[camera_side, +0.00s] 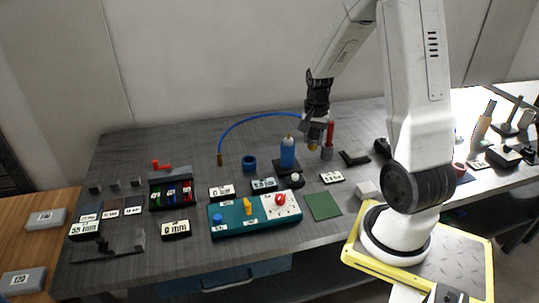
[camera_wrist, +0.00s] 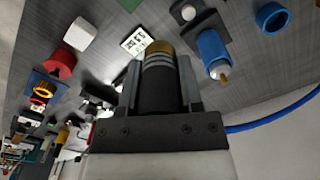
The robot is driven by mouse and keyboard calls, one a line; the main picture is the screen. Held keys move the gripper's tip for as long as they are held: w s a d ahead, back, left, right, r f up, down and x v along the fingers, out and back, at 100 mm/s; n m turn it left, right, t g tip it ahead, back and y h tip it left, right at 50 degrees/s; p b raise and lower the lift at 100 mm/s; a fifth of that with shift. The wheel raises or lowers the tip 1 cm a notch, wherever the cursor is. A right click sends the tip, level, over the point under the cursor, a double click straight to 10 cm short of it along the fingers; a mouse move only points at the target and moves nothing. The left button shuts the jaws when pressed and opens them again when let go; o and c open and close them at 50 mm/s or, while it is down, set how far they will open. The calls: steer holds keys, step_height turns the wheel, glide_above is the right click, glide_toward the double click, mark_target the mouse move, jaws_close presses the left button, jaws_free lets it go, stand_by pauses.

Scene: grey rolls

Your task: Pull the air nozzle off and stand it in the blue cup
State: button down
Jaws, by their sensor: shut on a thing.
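My gripper (camera_wrist: 159,62) is shut on a dark cylinder (camera_wrist: 157,88) with pale grey bands and a brass-coloured end. In the side view my gripper (camera_side: 316,133) is above the table, with the brass-coloured end (camera_side: 312,148) pointing down. I cannot tell whether this piece is the air nozzle. A blue upright body (camera_side: 287,153) with a pale tip stands on a black base just left of my gripper; it also shows in the wrist view (camera_wrist: 212,50). The blue cup (camera_side: 249,163) stands further left and looks empty; it also shows in the wrist view (camera_wrist: 272,17).
A blue hose (camera_side: 245,121) arcs behind the cup, from a brass end (camera_side: 220,159) towards my gripper, where its end is hidden. A red-topped piece (camera_side: 329,133) stands close right of my gripper. A teal panel (camera_side: 232,218) with controls lies in front. A green mat (camera_side: 323,206) is bare.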

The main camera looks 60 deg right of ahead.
steer(key=w+f, duration=0.3)
steer(key=w, duration=0.8)
steer(key=w+d+f, duration=0.1)
steer(key=w+f, duration=0.2)
steer(key=w, duration=0.9)
steer(key=shift+w+d+f, duration=0.15)
steer(key=shift+w+f, duration=0.1)
steer(key=shift+f, duration=0.15)
steer(key=shift+f, duration=0.2)
steer(key=shift+f, duration=2.65)
steer(key=shift+f, duration=1.6)
steer(key=shift+c, duration=0.9)
jaws_free()
steer(key=shift+s, duration=0.1)
step_height(320, 180, up, 8)
